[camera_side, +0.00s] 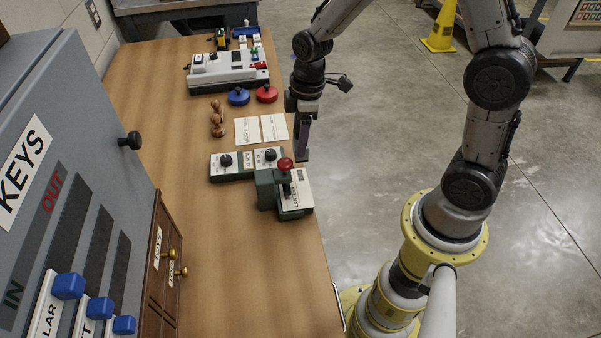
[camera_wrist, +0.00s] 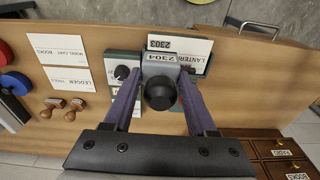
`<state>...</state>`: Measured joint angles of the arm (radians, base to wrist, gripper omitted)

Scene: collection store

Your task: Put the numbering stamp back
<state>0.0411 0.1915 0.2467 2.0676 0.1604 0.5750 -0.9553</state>
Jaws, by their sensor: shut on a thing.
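My gripper (camera_side: 302,157) is above the right edge of the table, beside the red knob of a green device. In the wrist view its two fingers (camera_wrist: 160,91) are shut on the numbering stamp (camera_wrist: 159,92), a grey block with a round black knob, marked 2304. The stamp cannot be made out in the side view. The green device with the red knob (camera_side: 286,163) stands on the table. A LANTERN card (camera_wrist: 190,62) and a 2303 card (camera_wrist: 170,44) show beyond the stamp. Whether the stamp touches anything below is hidden.
Green boxes with black knobs (camera_side: 232,165) adjoin the device. Two paper cards (camera_side: 260,129), wooden hand stamps (camera_side: 216,118), blue (camera_side: 238,96) and red (camera_side: 267,93) pads and a white machine (camera_side: 228,72) lie further back. A grey key cabinet (camera_side: 75,130) stands left. The table's near right is clear.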

